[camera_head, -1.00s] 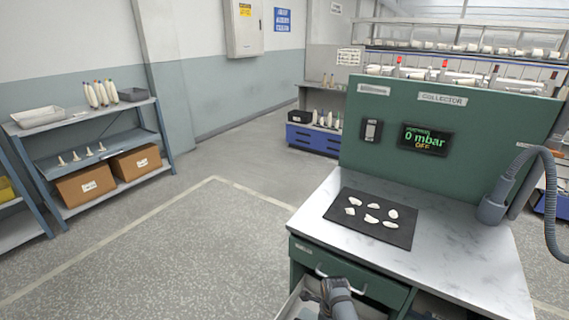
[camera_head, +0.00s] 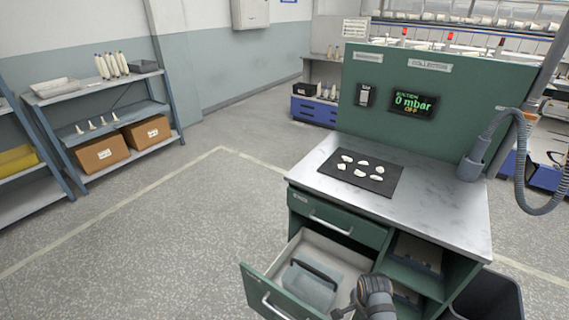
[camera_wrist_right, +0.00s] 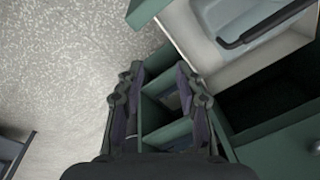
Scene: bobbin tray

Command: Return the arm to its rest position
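My right gripper (camera_wrist_right: 158,85) is open and empty in the right wrist view, with its two dark fingers apart. Below it are the green cabinet's open compartments (camera_wrist_right: 165,118). In the head view my right arm (camera_head: 374,292) comes in at the bottom, beside the open lower drawer (camera_head: 257,290); its fingertips are not clear there. My left gripper is not in view.
The drawer holds a grey bin with a dark handle (camera_head: 315,271). A black mat (camera_head: 345,178) with several white pieces lies on the worktop (camera_head: 440,195). A grey hose (camera_head: 522,160) hangs at the right. The floor on the left (camera_head: 160,225) is clear.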

